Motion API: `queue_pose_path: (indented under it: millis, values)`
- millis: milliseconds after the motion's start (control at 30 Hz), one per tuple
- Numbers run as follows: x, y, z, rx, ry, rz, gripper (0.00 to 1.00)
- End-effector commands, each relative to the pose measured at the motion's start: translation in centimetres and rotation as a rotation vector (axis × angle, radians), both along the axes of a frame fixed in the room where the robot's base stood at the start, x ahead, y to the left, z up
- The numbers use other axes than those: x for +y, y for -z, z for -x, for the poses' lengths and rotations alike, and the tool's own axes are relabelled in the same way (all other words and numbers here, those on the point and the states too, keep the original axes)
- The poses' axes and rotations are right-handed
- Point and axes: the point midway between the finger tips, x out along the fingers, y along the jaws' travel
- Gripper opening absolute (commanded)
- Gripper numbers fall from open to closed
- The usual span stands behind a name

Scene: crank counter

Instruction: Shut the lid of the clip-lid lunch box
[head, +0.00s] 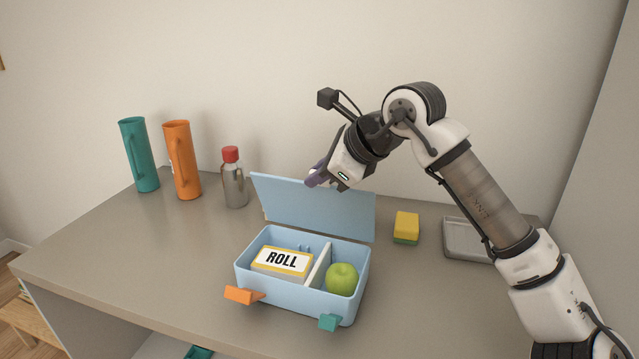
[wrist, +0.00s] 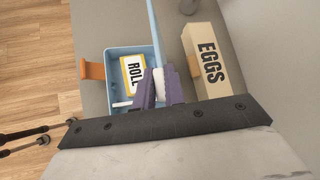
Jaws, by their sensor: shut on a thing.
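The light blue lunch box (head: 300,297) stands on the counter, its lid (head: 310,208) raised nearly upright at the back hinge. It holds a carton marked ROLL (head: 282,261), a green apple (head: 342,279) and a pale divider (head: 320,265). An orange clip (head: 240,294) and a teal clip (head: 329,322) stick outward at the front. My gripper (head: 317,178) is shut on the lid's upper edge. In the wrist view, the purple fingers (wrist: 158,88) straddle the lid, seen edge-on (wrist: 153,35); they hide part of the box, and the apple is not visible there.
A carton marked EGGS (wrist: 207,60) stands behind the lid, hidden in the head view. A sponge (head: 407,227) and a grey tray (head: 467,240) lie right. The front-left counter is clear.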

Motion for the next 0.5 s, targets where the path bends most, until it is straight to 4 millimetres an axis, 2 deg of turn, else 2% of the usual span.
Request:
queue_pose_path:
  millis: [33, 500]
  values:
    - [0.1, 0.8, 0.4, -0.021, -0.001, 0.008, 0.00]
    - [1.2, 2.3, 3.4, -0.201, -0.002, 0.083, 0.00]
